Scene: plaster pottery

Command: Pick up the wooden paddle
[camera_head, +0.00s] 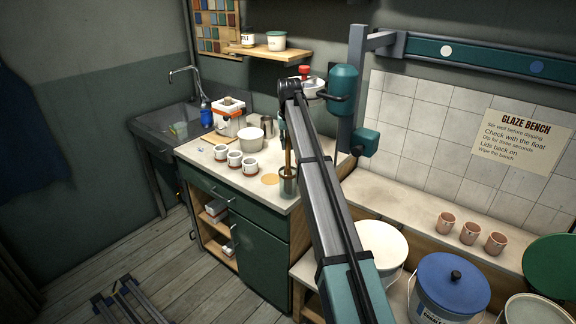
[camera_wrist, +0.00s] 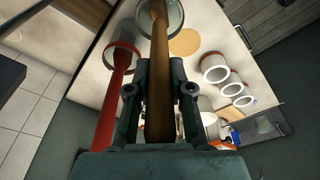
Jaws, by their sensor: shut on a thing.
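The wooden paddle (camera_wrist: 159,65) runs up the middle of the wrist view, between the two fingers of my gripper (camera_wrist: 159,92). My gripper is shut on its long brown shaft. The paddle's far end reaches into a grey round container (camera_wrist: 177,19) at the top of that view. In the head view, part of the wooden paddle (camera_head: 288,158) stands nearly upright in the grey container (camera_head: 289,187) at the counter's front right corner. My arm hides most of the gripper there. I cannot tell whether the paddle touches the container's bottom.
A red-handled tool (camera_wrist: 113,95) leans from a red-rimmed container (camera_wrist: 136,49) close to my gripper's left side. Three white cups (camera_head: 235,158), a white bowl (camera_head: 250,139) and a cork-coloured disc (camera_head: 270,179) are on the counter. Lidded buckets (camera_head: 447,283) stand at the front right.

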